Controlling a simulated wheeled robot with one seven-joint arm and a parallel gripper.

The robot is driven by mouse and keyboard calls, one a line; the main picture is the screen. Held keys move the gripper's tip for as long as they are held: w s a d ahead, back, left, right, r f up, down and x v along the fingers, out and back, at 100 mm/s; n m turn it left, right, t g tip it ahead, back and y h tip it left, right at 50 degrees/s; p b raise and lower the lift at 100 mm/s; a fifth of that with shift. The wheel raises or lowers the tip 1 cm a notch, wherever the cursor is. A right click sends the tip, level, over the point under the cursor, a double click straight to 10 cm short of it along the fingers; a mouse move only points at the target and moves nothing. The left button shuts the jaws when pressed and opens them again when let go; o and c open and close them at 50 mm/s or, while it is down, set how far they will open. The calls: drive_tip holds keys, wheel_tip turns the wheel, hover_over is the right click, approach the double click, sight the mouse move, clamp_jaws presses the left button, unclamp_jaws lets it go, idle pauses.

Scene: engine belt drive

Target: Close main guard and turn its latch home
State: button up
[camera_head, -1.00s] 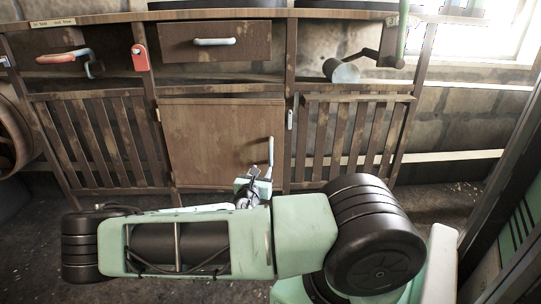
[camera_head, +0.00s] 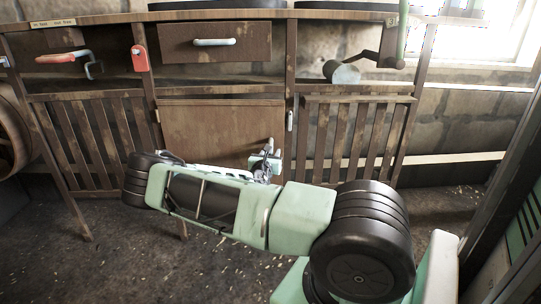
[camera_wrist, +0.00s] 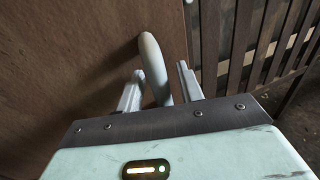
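The main guard appears to be the brown wooden door panel (camera_head: 215,123) in the middle of the bench front. A pale upright bar handle (camera_head: 271,146) is near its right edge. The panel looks about in line with the frame, but I cannot tell if it is fully shut. A small pale latch-like piece (camera_head: 290,120) hangs on the post right of the panel. My gripper (camera_head: 266,160) is at the handle, partly hidden by my arm. In the wrist view, my gripper's fingers (camera_wrist: 160,88) stand apart on both sides of the handle (camera_wrist: 153,62), with a visible gap at the right finger.
Slatted panels flank the door on the left (camera_head: 100,138) and right (camera_head: 345,135). Above are a drawer (camera_head: 190,42), a red bracket-like piece (camera_head: 139,58) and a grey cylinder on a crank (camera_head: 341,71). A dark frame (camera_head: 510,190) stands at the right. Floor before the bench is open.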

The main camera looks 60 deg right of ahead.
clamp_jaws()
drive_tip(key=shift+n+t+y, duration=0.4)
drive_tip(key=shift+n+t, duration=0.2)
drive_tip(key=shift+t, duration=0.3)
drive_tip(key=x, duration=0.5)
drive_tip(key=shift+w, duration=0.15)
drive_tip(key=shift+w+r, duration=0.1)
drive_tip(key=shift+w, duration=0.05)
unclamp_jaws()
drive_tip(key=p+v, duration=0.2)
drive_tip(key=v, duration=1.5)
drive_tip(key=shift+s+p, duration=0.25)
drive_tip(key=shift+p, duration=0.15)
drive_tip(key=shift+a, duration=0.1)
